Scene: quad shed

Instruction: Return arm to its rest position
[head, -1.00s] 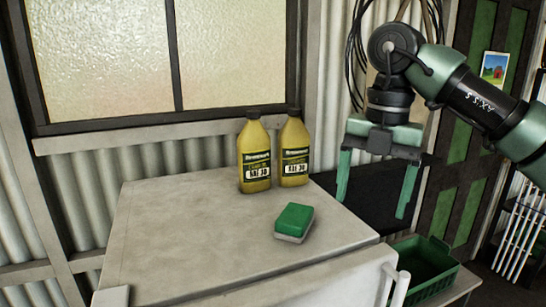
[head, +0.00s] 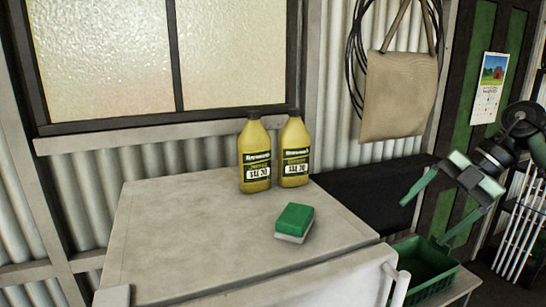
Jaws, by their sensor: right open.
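My right gripper (head: 432,219) is at the right side of the head view, above and beside the green crate. Its two green fingers are spread wide apart with nothing between them. The wrist is tilted, and the fingers point down and to the left. Most of the right arm is outside the picture at the right edge. My left gripper does not show.
A white cabinet top (head: 190,235) holds two yellow oil bottles (head: 256,165) (head: 294,158) and a green-and-white sponge (head: 294,222). A green crate (head: 428,277) stands right of it. A tan bag (head: 398,100) and a calendar (head: 490,88) hang behind.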

